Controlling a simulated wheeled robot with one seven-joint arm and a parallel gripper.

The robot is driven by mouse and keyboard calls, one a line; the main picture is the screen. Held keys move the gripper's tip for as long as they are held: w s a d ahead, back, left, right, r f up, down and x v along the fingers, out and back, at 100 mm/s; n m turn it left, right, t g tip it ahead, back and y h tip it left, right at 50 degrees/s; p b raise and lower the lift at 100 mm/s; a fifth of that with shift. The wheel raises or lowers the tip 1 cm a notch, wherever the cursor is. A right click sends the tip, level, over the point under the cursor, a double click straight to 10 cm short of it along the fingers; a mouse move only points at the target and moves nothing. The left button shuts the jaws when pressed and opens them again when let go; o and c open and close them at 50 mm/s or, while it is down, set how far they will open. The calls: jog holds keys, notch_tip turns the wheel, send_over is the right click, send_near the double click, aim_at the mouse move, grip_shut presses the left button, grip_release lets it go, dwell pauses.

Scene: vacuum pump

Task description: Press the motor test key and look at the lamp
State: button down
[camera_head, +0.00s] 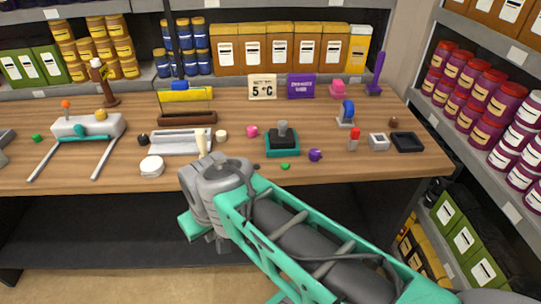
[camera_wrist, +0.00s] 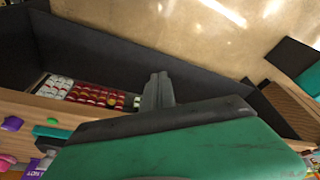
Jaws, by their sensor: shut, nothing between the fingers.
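I cannot tell for sure which part is the motor test key or the lamp. A teal box (camera_head: 283,147) with a grey knob stands mid-table. A small red-topped piece (camera_head: 353,141) stands at the right. My gripper's fingers are hidden in the head view; my grey wrist is in front of the table's near edge. In the wrist view my gripper (camera_wrist: 157,90) is shut and empty, apart from the table objects.
The wooden table (camera_head: 380,170) also holds a silver tray (camera_head: 181,143), a white round lid (camera_head: 152,166), a dark square tray (camera_head: 407,142) and small coloured pieces. Shelves of jars and boxes stand behind and at the right. The table's right front is mostly bare.

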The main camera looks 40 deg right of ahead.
notch_tip(320, 180, up, 8)
jog(key=m+t+y+p, duration=0.1)
jog(key=m+t+p, duration=0.5)
jog(key=m+p, duration=1.45)
send_over(288, 167)
jog(key=b, duration=0.5)
jog(key=m, duration=0.6)
jog(key=shift+w+f+n, duration=0.1)
jog(key=shift+n, duration=0.15)
jog(key=shift+f, duration=0.1)
notch_tip(288, 167, down, 7)
jog(key=b, duration=0.7)
jog(key=shift+b, duration=0.3)
jog(key=shift+f, duration=0.8)
jog(key=shift+f, duration=0.1)
